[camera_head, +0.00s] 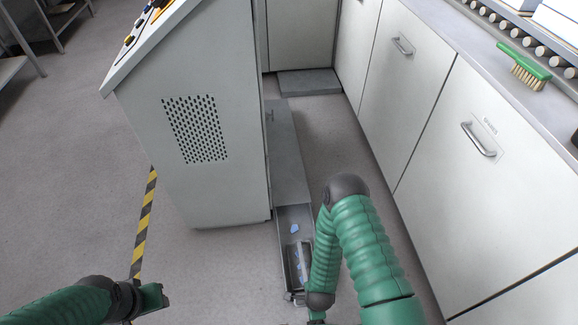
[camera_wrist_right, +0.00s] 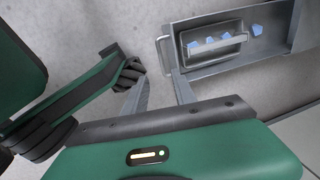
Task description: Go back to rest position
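My left gripper (camera_head: 155,299) is low at the left in the head view, above bare floor, with nothing visible in it; its finger gap is unclear. My right arm reaches down in front of the open grey drawer (camera_head: 287,216). In the right wrist view my right gripper (camera_wrist_right: 160,92) has its two grey fingers apart and nothing between them. The fingers point toward the drawer, which holds a small metal pan (camera_wrist_right: 214,42) with a handle and blue pieces. In the head view my right arm hides the right gripper and part of the pan (camera_head: 302,262).
A grey machine cabinet (camera_head: 205,190) stands left of the drawer. White cupboards (camera_head: 470,200) with handles line the right, under a counter with a green brush (camera_head: 524,64). A yellow-black floor strip (camera_head: 146,215) lies at the left, with open floor beyond.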

